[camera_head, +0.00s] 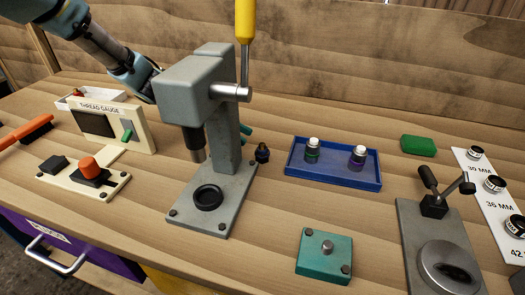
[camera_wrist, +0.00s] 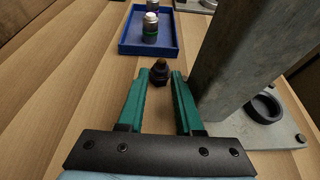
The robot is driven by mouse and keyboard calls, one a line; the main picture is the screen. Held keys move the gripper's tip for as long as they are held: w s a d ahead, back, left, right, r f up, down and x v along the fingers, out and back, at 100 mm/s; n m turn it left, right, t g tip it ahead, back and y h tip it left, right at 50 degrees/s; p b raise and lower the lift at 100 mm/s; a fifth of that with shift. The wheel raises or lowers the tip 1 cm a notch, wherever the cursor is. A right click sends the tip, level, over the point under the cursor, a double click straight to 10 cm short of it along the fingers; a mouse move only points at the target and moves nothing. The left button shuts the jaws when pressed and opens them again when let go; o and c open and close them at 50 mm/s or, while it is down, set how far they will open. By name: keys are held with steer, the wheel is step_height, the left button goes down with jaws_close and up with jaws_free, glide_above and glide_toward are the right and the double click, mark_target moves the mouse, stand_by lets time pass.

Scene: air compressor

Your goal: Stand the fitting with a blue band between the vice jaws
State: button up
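A small dark fitting with a brassy top (camera_head: 262,153) stands upright on the bench, just right of the grey press. In the head view its body looks dark blue, but a separate blue band is not clear. In the wrist view the fitting (camera_wrist: 160,73) lies at the mouth of my gripper (camera_wrist: 159,82), between or just beyond the tips. The teal fingers are apart with bare bench between them. In the head view the press hides most of my gripper; a bit of teal finger shows beside its column. I cannot clearly identify the vice jaws.
The press (camera_head: 215,110) stands close beside my gripper. A blue tray (camera_head: 330,178) holds a green-banded fitting (camera_head: 312,150) and a purple-banded one (camera_head: 357,157). A teal pin block (camera_head: 325,250), a grey lever fixture (camera_head: 415,240) and a thread gauge (camera_head: 110,125) stand around.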

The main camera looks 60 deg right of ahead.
mark_target(262, 152)
steer(key=p+x, duration=0.1)
steer(key=x, duration=0.3)
steer(key=shift+s+a, duration=0.1)
steer(key=shift+s, duration=0.05)
steer(key=shift+c, duration=0.2)
jaws_close()
